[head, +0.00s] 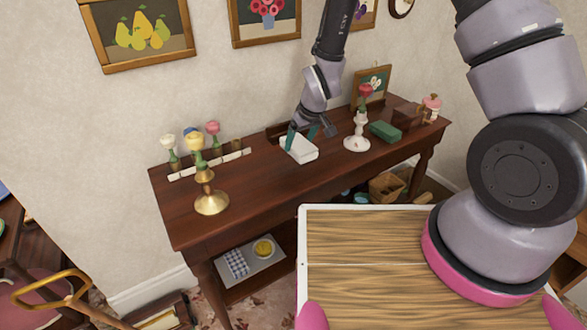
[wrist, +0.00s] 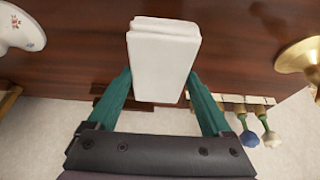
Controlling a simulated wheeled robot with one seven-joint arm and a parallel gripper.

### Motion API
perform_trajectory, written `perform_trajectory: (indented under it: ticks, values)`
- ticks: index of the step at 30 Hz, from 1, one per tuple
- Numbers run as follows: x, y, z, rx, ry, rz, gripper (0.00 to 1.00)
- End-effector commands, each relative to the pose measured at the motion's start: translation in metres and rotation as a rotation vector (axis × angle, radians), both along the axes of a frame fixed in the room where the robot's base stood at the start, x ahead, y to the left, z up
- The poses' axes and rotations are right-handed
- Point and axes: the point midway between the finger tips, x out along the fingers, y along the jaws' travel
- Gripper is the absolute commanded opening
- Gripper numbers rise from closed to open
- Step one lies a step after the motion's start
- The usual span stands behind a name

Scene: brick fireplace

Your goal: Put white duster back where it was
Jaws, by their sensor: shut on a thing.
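The white duster (head: 299,151) is a pale block at the middle of the dark wooden table (head: 240,180). My gripper (head: 301,137) has its teal fingers on either side of it, shut on it. In the wrist view the duster (wrist: 163,50) sits between the two teal fingertips of my gripper (wrist: 160,76). I cannot tell whether its underside touches the table top. A dark wooden piece behind the gripper is partly hidden by it.
A brass candlestick (head: 209,192) stands left. Flowers (head: 171,153) stand by a pale strip (head: 188,173) behind it. A white candlestick (head: 358,137), green block (head: 385,131) and brown box (head: 406,118) are right. The front middle of the table is clear.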

Motion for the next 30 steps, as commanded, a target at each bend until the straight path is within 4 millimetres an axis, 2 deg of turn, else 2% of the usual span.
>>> perform_trajectory:
  ticks: [3, 8, 15, 27, 28, 29, 30]
  values:
    - [0.0, 0.0, -0.022, -0.002, 0.002, 0.0, 0.39]
    - [0.0, 0.0, -0.036, -0.001, 0.001, 0.001, 0.39]
    - [0.0, 0.0, -0.069, -0.001, 0.0, 0.002, 0.39]
    - [0.001, 0.001, -0.076, -0.001, -0.002, 0.001, 0.39]
    - [0.001, 0.001, -0.076, -0.001, -0.002, 0.001, 0.88]
    - [0.001, 0.001, -0.076, 0.0, -0.003, 0.001, 0.99]
    - [0.001, 0.001, -0.076, 0.0, -0.003, 0.001, 1.0]
